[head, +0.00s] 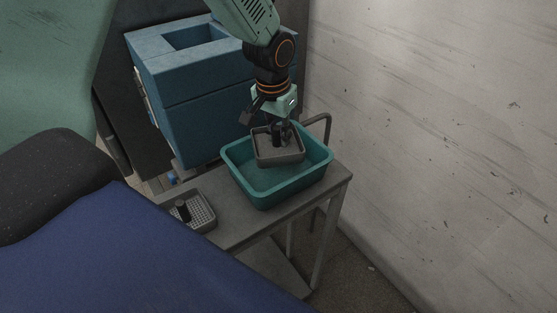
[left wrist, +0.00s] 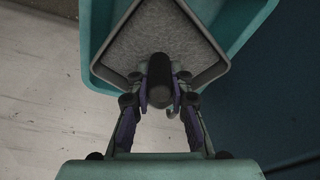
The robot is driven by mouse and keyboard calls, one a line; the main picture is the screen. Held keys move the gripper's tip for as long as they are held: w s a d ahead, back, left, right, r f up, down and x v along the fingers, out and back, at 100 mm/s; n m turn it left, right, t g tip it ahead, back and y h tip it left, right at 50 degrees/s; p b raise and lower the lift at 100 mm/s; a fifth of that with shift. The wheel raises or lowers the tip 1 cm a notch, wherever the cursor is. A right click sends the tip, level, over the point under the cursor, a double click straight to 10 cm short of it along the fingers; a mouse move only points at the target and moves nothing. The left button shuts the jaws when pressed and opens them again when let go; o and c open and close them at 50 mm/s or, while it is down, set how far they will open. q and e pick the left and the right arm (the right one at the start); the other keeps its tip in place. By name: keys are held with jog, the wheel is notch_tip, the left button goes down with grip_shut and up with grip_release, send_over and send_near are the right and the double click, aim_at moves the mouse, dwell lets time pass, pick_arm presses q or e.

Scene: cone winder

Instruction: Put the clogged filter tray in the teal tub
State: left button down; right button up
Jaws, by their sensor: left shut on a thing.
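The clogged filter tray (head: 279,157) is a grey square tray filled with grey matter, with a dark upright knob in its middle. My left gripper (head: 278,130) is shut on that knob and holds the tray over the teal tub (head: 262,200). In the left wrist view the fingers (left wrist: 160,88) close on the dark knob, and the tray (left wrist: 205,72) overlaps the tub (left wrist: 97,60). I cannot tell whether the tray touches the tub's floor. My right gripper is not in view.
A second tray (head: 202,212) with a clean perforated floor and a dark knob stands on the grey cart (head: 250,228), left of the tub. A blue machine box (head: 200,115) with a square opening stands behind. A pale wall (head: 430,130) is at the right.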

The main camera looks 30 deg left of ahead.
aim_at(277, 144)
pick_arm(q)
jog(key=f, duration=0.3)
jog(key=shift+s+a, duration=0.1)
jog(key=shift+s, duration=0.15)
jog(key=f, duration=0.4)
jog(key=shift+w, duration=0.25)
jog(key=shift+d+f, duration=0.2)
jog(key=shift+f, duration=0.05)
jog(key=shift+s+a, duration=0.1)
jog(key=shift+a+f, duration=0.1)
jog(key=shift+f, duration=0.05)
jog(key=c, duration=1.3)
grip_release()
jog(key=shift+o, duration=0.4)
